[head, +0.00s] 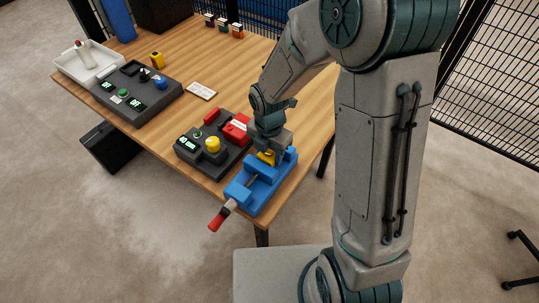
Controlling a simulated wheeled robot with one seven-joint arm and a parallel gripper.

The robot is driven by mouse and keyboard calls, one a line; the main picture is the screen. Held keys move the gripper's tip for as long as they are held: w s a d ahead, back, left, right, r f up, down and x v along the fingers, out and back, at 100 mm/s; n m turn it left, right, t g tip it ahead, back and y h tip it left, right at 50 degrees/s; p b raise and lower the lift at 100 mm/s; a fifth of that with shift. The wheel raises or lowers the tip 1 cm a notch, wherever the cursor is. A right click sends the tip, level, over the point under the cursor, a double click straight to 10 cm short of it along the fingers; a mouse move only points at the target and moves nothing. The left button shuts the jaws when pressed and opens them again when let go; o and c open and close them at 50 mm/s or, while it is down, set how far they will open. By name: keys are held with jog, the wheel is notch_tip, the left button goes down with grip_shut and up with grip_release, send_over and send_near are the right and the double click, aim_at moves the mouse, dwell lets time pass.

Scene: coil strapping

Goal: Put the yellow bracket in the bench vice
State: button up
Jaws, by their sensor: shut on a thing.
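The blue bench vice (243,194) sits at the near right corner of the wooden table, its red-tipped handle (221,215) sticking out past the front edge. The yellow bracket (266,157) shows as a small yellow patch at the far end of the vice, under my gripper (268,153). My gripper points down over the vice and is shut on the bracket. The fingertips and most of the bracket are hidden, so I cannot tell whether the bracket touches the vice jaws.
A dark control box (205,160) with a yellow knob and red parts stands just left of the vice. A larger control panel (130,100), a white tray (72,66) and a white card (201,91) are further left. The table's middle is clear.

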jog(key=shift+f, duration=0.85)
jog(key=shift+f, duration=0.2)
jog(key=o, duration=1.2)
